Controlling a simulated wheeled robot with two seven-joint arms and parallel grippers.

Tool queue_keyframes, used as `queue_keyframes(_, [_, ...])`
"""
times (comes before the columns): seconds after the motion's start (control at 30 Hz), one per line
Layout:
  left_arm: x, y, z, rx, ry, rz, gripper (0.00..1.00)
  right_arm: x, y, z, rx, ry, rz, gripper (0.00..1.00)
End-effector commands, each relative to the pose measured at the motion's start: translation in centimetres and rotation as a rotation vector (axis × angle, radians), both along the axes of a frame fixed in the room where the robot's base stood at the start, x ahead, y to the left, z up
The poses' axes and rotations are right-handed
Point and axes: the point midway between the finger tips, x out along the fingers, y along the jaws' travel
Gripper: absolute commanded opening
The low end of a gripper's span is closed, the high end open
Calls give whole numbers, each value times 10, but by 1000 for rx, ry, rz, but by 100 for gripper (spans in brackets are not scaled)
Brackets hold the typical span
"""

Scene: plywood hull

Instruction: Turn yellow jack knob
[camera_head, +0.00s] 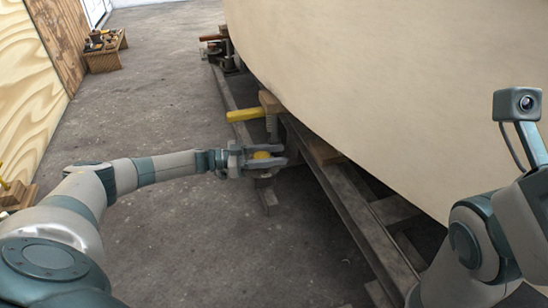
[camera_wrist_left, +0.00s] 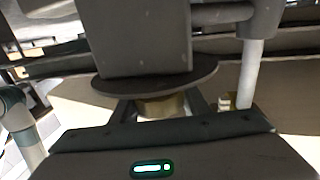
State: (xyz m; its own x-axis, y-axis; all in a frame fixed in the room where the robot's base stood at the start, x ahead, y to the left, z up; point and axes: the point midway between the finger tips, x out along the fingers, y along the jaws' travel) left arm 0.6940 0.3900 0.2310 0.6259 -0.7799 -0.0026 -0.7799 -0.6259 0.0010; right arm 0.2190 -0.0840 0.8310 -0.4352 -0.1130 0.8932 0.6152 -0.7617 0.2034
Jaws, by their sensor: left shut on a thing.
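The yellow jack knob (camera_head: 262,155) is low beside the hull, partly covered by gripper fingers. My left gripper (camera_head: 266,157) reaches in from the left, with one finger on each side of the knob, and is shut on it. In the left wrist view the knob (camera_wrist_left: 162,106) shows as a dull yellow band between the fingers, under a dark round plate and a grey block of the jack (camera_wrist_left: 140,40). My right arm shows at the right edge of the head view; its gripper is not in view.
The pale hull (camera_head: 390,80) overhangs the right side above long timbers (camera_head: 352,215). A yellow bar (camera_head: 246,115) sticks out just behind the knob. A small wooden crate (camera_head: 104,58) with tools stands far left.

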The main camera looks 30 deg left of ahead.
Motion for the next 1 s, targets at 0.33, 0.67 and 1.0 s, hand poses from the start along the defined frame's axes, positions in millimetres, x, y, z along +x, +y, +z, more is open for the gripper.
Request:
queue_keyframes(0.33, [-1,-3,1,-4,-2,-53,19,-2,-3,1,12,-7,-2,31])
queue_keyframes(0.67, [-1,-3,2,-4,-3,-53,60,-2,-3,1,13,-3,-1,31])
queue_keyframes(1.0, [-2,-1,1,-2,-2,-51,60,-1,0,-1,0,-4,-6,31])
